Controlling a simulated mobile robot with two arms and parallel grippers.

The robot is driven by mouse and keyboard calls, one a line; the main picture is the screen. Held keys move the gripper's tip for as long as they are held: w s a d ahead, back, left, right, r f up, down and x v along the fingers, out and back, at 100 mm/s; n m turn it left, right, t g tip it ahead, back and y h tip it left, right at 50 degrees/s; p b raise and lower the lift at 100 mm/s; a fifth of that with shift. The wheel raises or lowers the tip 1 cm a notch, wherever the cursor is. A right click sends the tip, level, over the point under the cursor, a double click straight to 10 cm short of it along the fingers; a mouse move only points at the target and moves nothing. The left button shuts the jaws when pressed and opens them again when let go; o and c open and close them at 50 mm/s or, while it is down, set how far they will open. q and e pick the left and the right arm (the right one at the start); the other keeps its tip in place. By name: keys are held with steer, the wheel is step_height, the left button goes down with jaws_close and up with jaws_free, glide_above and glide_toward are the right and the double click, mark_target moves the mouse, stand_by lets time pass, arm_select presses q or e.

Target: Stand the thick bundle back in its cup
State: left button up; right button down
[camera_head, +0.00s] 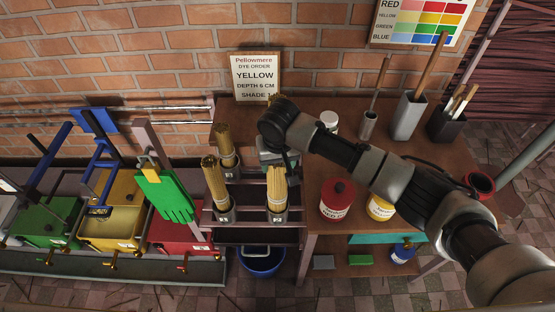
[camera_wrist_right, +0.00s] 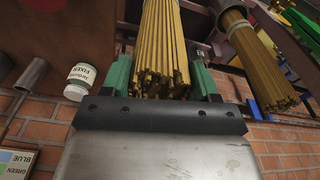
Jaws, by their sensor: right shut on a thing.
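My right gripper (camera_head: 278,162) reaches in over the rack and is shut on a thick bundle of yellow-brown sticks (camera_head: 277,188). In the right wrist view the bundle (camera_wrist_right: 163,45) sits between the green fingers, its loose ends towards the camera. In the head view the bundle is near upright, and its lower end meets the mouth of a grey cup (camera_head: 277,215) with a label, at the rack's front right. How deep it sits in the cup cannot be told. My left gripper is not in view.
Two other bundles stand in cups to the left, one in front (camera_head: 215,180) and one behind (camera_head: 226,145). A green glove (camera_head: 168,197) hangs beside them. A red jar (camera_head: 338,200) and a yellow jar (camera_head: 380,207) stand right of the rack. A blue bucket (camera_head: 262,260) is below.

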steer(key=shift+c, duration=0.9)
jaws_free()
steer(key=shift+r, duration=0.1)
steer(key=r, duration=0.3)
steer(key=s+r+b, duration=0.1)
steer(key=r, duration=0.6)
steer(key=shift+s+d+r, duration=0.15)
steer(key=shift+s+r, duration=0.05)
steer(key=shift+r, duration=0.15)
